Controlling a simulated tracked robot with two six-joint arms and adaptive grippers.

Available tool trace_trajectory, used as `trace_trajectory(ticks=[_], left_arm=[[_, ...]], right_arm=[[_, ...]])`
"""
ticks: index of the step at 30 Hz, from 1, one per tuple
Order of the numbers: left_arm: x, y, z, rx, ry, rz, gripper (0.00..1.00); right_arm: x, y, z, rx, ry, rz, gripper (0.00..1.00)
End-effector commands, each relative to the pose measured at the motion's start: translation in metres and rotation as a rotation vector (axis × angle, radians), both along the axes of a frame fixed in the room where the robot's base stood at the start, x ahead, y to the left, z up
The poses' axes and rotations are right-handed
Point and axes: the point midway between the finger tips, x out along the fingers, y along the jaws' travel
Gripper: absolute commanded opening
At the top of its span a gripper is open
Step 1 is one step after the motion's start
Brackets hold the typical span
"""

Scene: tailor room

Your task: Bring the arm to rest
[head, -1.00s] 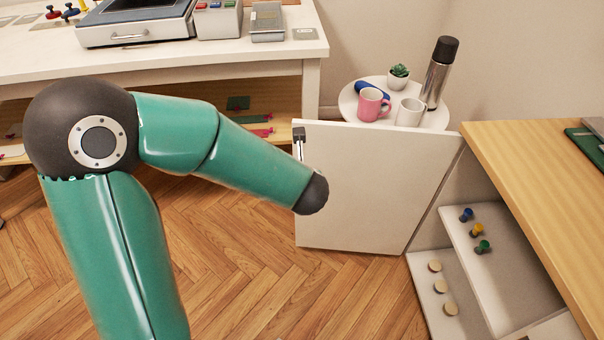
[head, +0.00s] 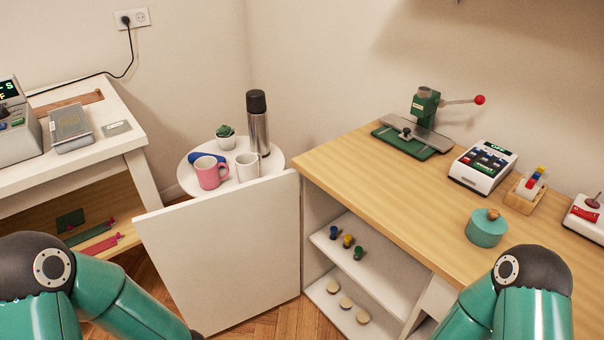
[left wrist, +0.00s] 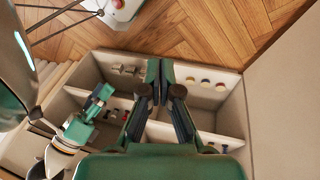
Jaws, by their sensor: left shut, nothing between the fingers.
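In the head view my left arm (head: 110,295) comes in at the lower left, in front of the open white cabinet door (head: 225,255); its gripper is out of that picture. In the left wrist view my left gripper (left wrist: 160,70) is shut and empty, its fingers together over the shelves of the open cabinet (left wrist: 208,120). My right arm (head: 525,290) is bent at the lower right of the head view, with its hand out of frame. In the left wrist view what looks like my right gripper (left wrist: 92,112) shows at the left; its jaws are unclear.
A round side table (head: 272,163) behind the door bears a pink mug (head: 211,177), a white mug (head: 246,168), a plant and a flask (head: 258,125). The wooden counter (head: 375,205) bears a green press (head: 425,110) and a teal pot (head: 487,229). Pegs and discs lie on the shelves.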

Motion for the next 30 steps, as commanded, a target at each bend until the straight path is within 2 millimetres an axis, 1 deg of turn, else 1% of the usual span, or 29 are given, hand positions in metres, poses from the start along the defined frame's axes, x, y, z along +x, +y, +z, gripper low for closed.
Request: trace_trajectory(ticks=[1, 3, 5, 6, 8, 11, 12, 13, 17, 25, 27, 30], left_arm=[[-0.006, -0.006, -0.012, -0.027, 0.057, 0.154, 0.0], [-0.008, -0.012, -0.024, -0.051, 0.116, 0.366, 0.0], [-0.01, -0.014, -0.035, -0.056, 0.161, 0.532, 0.0], [-0.011, -0.013, -0.042, -0.057, 0.187, 0.637, 0.0], [-0.013, -0.011, -0.053, -0.048, 0.222, 0.786, 0.0], [-0.019, -0.002, -0.071, -0.018, 0.27, 1.028, 0.0], [-0.017, -0.001, -0.055, -0.017, 0.267, 1.055, 0.0], [-0.017, -0.001, -0.045, -0.019, 0.264, 1.046, 0.0], [-0.016, -0.001, -0.016, -0.02, 0.263, 1.04, 0.0], [-0.016, -0.002, 0.055, -0.02, 0.263, 1.036, 0.0], [-0.016, -0.002, 0.069, -0.02, 0.263, 1.036, 0.0], [-0.016, -0.002, 0.081, -0.021, 0.262, 1.035, 0.0]], right_arm=[[0.0, 0.0, 0.0, 0.0, 0.0, 0.0, 0.52], [0.0, 0.0, 0.0, 0.0, 0.0, 0.0, 0.52], [0.0, 0.0, 0.0, 0.0, 0.0, 0.0, 0.52], [0.0, 0.0, 0.0, 0.0, 0.0, 0.0, 0.52], [0.0, 0.0, 0.0, 0.0, 0.0, 0.0, 0.52], [0.0, 0.0, 0.0, 0.0, 0.0, 0.0, 0.52], [0.0, 0.0, 0.015, 0.0, 0.001, -0.001, 0.52], [0.0, 0.0, 0.025, 0.0, 0.001, 0.0, 0.52], [0.0, 0.0, 0.054, 0.0, -0.001, 0.0, 0.52], [0.0, 0.0, 0.124, 0.0, 0.0, 0.0, 0.52], [0.0, 0.0, 0.139, 0.0, 0.0, 0.0, 0.52], [0.0, 0.0, 0.15, 0.0, 0.0, 0.0, 0.52]])
